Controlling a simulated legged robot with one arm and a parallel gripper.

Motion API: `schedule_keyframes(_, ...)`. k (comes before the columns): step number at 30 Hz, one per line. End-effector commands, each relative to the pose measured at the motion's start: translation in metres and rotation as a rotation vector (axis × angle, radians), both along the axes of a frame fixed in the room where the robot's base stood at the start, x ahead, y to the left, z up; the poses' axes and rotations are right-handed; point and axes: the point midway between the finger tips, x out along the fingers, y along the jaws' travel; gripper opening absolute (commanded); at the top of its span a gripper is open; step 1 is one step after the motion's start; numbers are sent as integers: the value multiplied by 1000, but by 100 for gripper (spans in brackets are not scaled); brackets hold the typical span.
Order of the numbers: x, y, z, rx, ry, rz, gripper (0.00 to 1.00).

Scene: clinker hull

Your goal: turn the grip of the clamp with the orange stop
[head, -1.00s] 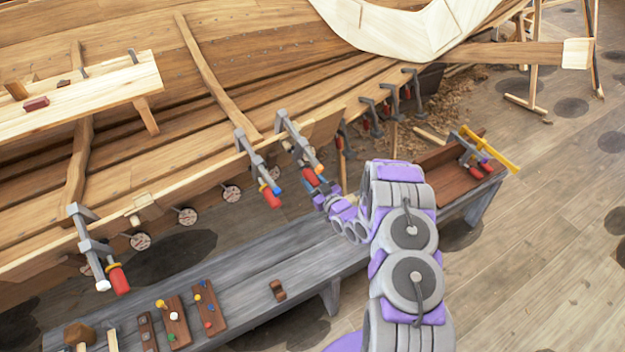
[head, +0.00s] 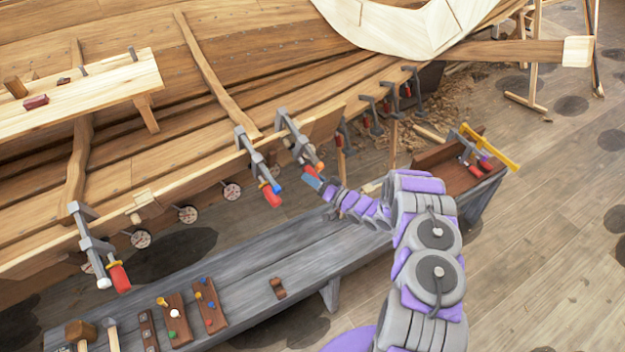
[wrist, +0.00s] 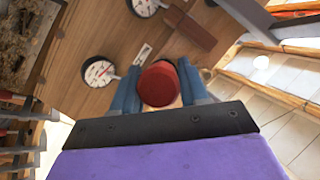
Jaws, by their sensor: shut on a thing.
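The clamp with the orange stop (head: 320,167) hangs on the hull's plank edge, its grey bar (head: 294,134) sloping down to the right. Its red grip is mostly hidden by my gripper in the head view. In the wrist view the round red end of the grip (wrist: 158,84) sits between the two blue fingers. My gripper (head: 313,183) is shut on this grip, just below the orange stop; it also shows in the wrist view (wrist: 158,102). How far the grip has turned cannot be told.
A clamp with a blue stop (head: 256,163) hangs just left, and one with a white stop (head: 92,245) further left. The grey bench (head: 240,275) with pegged boards runs below. A brown tray (head: 440,172) with another clamp stands right. Floor is open at far right.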

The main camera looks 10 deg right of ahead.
Motion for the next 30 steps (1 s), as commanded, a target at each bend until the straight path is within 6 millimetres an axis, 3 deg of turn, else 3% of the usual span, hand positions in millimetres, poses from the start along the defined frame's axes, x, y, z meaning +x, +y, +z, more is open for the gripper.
schedule_keyframes(24, -1, -1, -5, 106, 59, 44, 13)
schedule_keyframes(25, -1, -1, -5, 106, 59, 44, 45)
schedule_keyframes(30, -1, -1, -3, 106, 56, 45, 61)
